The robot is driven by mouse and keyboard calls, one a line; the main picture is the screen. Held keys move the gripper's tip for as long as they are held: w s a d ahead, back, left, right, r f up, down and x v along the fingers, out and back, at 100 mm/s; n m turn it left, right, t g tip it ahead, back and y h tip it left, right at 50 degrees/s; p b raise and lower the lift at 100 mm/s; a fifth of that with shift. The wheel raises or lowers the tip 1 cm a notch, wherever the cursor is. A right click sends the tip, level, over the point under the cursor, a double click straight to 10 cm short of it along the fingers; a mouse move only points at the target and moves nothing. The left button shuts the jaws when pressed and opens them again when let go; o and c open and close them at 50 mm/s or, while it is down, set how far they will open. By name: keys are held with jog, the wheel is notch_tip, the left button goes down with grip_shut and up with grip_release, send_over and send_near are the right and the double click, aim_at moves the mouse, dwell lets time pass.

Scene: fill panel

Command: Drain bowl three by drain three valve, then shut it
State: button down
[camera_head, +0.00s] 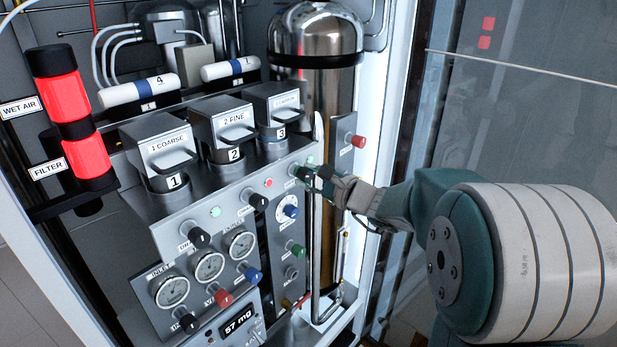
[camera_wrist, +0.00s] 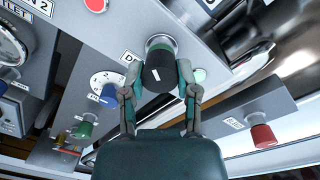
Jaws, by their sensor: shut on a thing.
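Bowl three (camera_head: 272,134) is the rightmost of the labelled bowls on the panel, with a grey hood over it. The drain three valve, a black knob with a green ring and a white mark (camera_wrist: 158,72), sits below it on the sloped front; it also shows in the head view (camera_head: 301,173). My gripper (camera_wrist: 160,84) has one finger on each side of this knob and is shut on it. In the head view my gripper (camera_head: 318,178) reaches in from the right and partly covers the knob. The knob's label is mostly hidden; the bowl's contents cannot be seen.
A lit green lamp (camera_wrist: 199,75) is beside the knob. A blue-white dial (camera_head: 290,207), a green knob (camera_head: 297,250) and a red knob (camera_head: 358,141) are close by. A steel cylinder (camera_head: 318,40) stands behind. Free room lies to the right, outside the cabinet.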

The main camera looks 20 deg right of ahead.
jog(key=n, duration=0.4)
jog(key=shift+f+n, duration=0.1)
jog(key=shift+n, duration=1.6)
jog(key=shift+f+h, duration=0.1)
jog(key=shift+h, duration=0.2)
jog(key=c, duration=0.5)
grip_release()
jog(key=shift+o, duration=0.7)
jog(key=shift+a, duration=0.1)
